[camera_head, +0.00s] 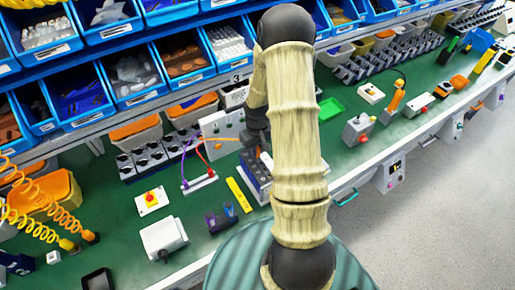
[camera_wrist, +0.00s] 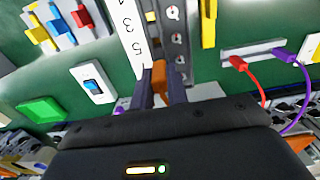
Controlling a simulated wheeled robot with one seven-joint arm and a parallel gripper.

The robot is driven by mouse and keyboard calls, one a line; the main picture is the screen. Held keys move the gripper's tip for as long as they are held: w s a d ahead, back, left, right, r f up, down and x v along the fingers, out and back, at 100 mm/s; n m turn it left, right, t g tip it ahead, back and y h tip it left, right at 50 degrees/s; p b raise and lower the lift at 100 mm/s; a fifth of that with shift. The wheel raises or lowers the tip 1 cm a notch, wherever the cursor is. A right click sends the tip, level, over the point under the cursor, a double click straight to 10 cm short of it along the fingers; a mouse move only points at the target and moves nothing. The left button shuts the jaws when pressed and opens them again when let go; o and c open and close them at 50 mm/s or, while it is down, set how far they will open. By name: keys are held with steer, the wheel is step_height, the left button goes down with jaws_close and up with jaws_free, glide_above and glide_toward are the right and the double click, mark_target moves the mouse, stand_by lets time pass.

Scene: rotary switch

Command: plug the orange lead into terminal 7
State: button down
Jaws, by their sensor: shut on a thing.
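My gripper (camera_wrist: 161,76) is shut on the orange lead (camera_wrist: 159,74), whose plug shows between the two dark fingers in the wrist view. The fingertips are at the near end of the grey terminal block (camera_wrist: 177,55). A white strip (camera_wrist: 128,30) with the numbers 1, 3 and 5 runs along its left side. Terminal 7 cannot be made out; the fingers and plug cover that area. Whether the plug tip is in a hole cannot be told. In the head view the terminal block (camera_head: 251,170) is partly behind my arm.
A white rail (camera_wrist: 250,54) holds a red plug (camera_wrist: 238,63) and a purple plug (camera_wrist: 281,54); their leads arc beside the gripper. A yellow strip (camera_head: 238,195) lies by the block. A grey panel (camera_head: 219,126) stands behind.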

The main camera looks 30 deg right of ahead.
steer(key=shift+f+b, duration=0.3)
steer(key=shift+f, duration=0.2)
steer(key=c, duration=1.3)
jaws_free()
steer(key=shift+r, duration=0.15)
step_height(320, 180, up, 17)
steer(key=b, duration=0.2)
steer(key=shift+r, duration=0.1)
